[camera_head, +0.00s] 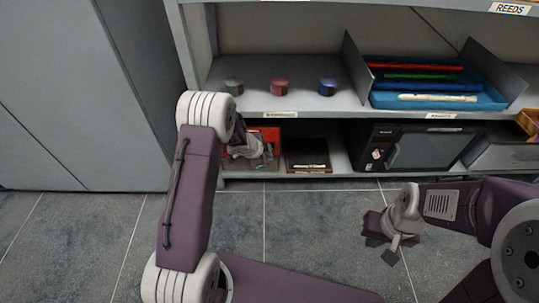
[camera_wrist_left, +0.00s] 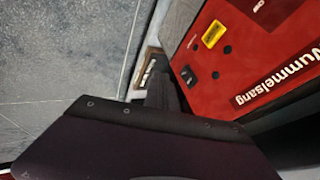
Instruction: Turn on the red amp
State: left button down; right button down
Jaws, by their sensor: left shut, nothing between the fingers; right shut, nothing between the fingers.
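The red amp (camera_head: 273,134) stands on the lower shelf at its left end, partly hidden behind my left arm and gripper. I cannot tell the switch's position. My left gripper (camera_head: 266,160) is shut and empty, in front of the amp. In the wrist view its dark fingers (camera_wrist_left: 160,88) are beside the red face, left of and below the switch; contact is unclear. My right gripper (camera_head: 383,240) is shut and empty above the floor.
A dark box (camera_head: 307,157) and a black device (camera_head: 415,148) stand right of the amp. Three small round pots, including a red one (camera_head: 280,87), and a blue tray (camera_head: 440,99) of instruments are on the shelf above. A grey cabinet (camera_head: 80,90) stands left.

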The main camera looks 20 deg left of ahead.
aim_at(273, 150)
pick_arm(q)
jog(key=shift+w+a+f+p, duration=0.15)
jog(key=shift+w+f+p, duration=0.15)
jog(key=shift+w, duration=0.45)
jog(key=shift+w+a+f+p, duration=0.1)
jog(key=shift+w+f+p, duration=0.15)
jog(key=shift+w, duration=0.55)
jog(key=shift+w+a+f+p, duration=0.2)
jog(key=shift+w+f, duration=0.1)
jog(key=shift+w, duration=0.45)
jog(key=shift+d, duration=0.1)
jog(key=p, duration=0.3)
jog(key=shift+w+r+p, duration=0.2)
jog(key=shift+w+p, duration=0.05)
jog(key=shift+p, duration=0.15)
jog(key=shift+f, duration=0.5)
